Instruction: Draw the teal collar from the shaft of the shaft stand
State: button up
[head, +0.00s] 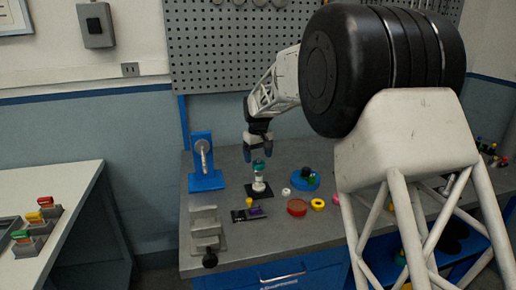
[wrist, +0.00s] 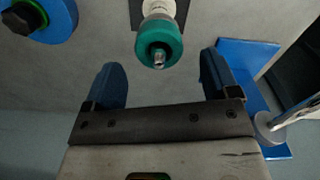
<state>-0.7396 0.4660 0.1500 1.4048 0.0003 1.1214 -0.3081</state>
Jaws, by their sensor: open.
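The teal collar (wrist: 160,42) sits on the shaft of the shaft stand, with the metal shaft tip showing through its middle in the wrist view. In the head view the teal collar (head: 258,165) is at the top of the upright stand, above a white part (head: 259,182) and a dark square base (head: 259,192). My gripper (wrist: 162,82) is open and empty, its two blue fingers spread wide. In the wrist view the collar lies beyond the gap between the fingers, not between them. In the head view my gripper (head: 258,157) hangs just above the collar; contact cannot be told.
A blue bracket (head: 204,162) with a metal rod stands left of the shaft stand. A blue disc (head: 305,180) with green and black parts is to the right. Red and yellow rings (head: 317,203) and a grey stepped block (head: 206,229) lie nearer the front edge.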

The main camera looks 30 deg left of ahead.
jog(key=shift+f, duration=1.45)
jog(key=c, duration=1)
jog(key=shift+r, duration=2.05)
jog(key=shift+r, duration=0.9)
jog(key=shift+r, duration=0.15)
jog(key=shift+r, duration=1.9)
